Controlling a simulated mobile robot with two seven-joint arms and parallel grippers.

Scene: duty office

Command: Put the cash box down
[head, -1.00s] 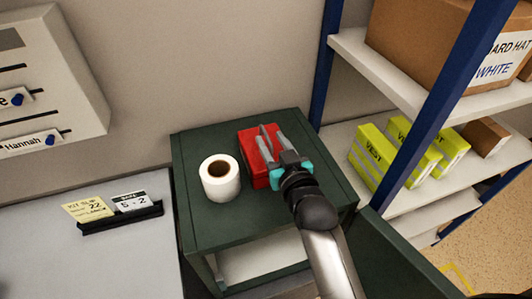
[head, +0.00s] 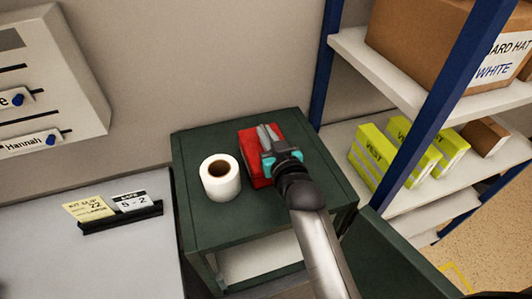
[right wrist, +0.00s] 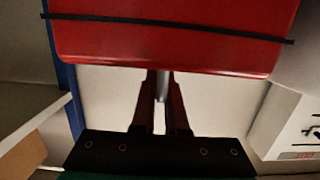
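The red cash box (head: 256,171) is on, or just above, the top of the dark green cabinet (head: 229,236), to the right of a white roll; I cannot tell whether it touches the top. My right gripper (head: 267,134) is over the box, its fingers close together. In the right wrist view the red box (right wrist: 165,40) with its dark seam fills the top. The fingers (right wrist: 161,85) there reach its edge, close on a thin grey part between them, which looks like the box's handle. My left gripper is out of view.
The white roll (head: 220,178) stands close beside the box on the cabinet. A white desk (head: 90,255) with a black card holder (head: 120,218) is to the left. A shelf with a blue post (head: 325,70) and yellow vest packs (head: 375,155) is to the right.

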